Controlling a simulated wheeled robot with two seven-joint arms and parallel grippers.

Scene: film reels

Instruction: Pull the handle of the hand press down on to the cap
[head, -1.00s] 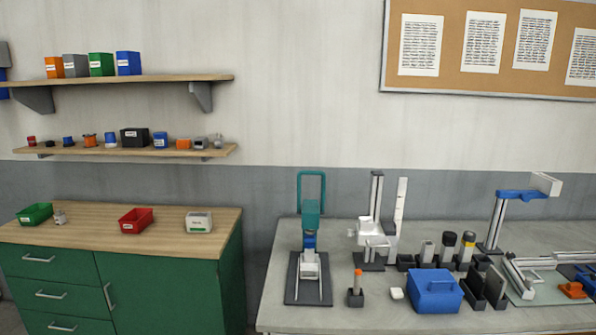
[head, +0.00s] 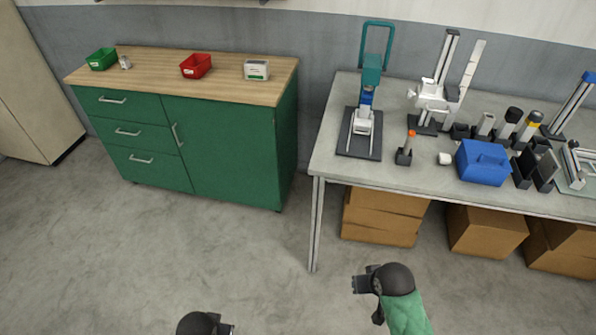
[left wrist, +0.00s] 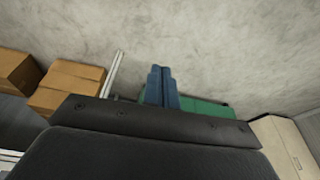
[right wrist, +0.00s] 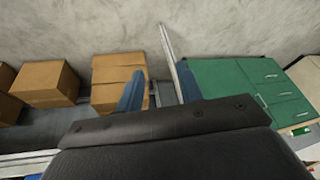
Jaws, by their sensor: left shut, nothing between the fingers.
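The hand press stands at the left end of the grey table, with its teal loop handle (head: 377,45) upright above a teal head (head: 371,72). Below the head are a blue part (head: 366,97) and a white holder (head: 362,123) on a dark base plate (head: 357,149). I cannot tell a cap apart at this size. My left gripper (left wrist: 160,86) is shut and empty, its blue fingers together; only part of that arm shows at the bottom of the head view. My right gripper (right wrist: 158,90) is open and empty. Both are low in front of the table, well away from the press.
The table edge (head: 470,205) faces me, with cardboard boxes (head: 380,225) beneath. An orange-topped tool in a stand (head: 404,155), a blue box (head: 482,163) and a white stand (head: 437,97) are right of the press. A green cabinet (head: 235,150) stands left. The floor between is clear.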

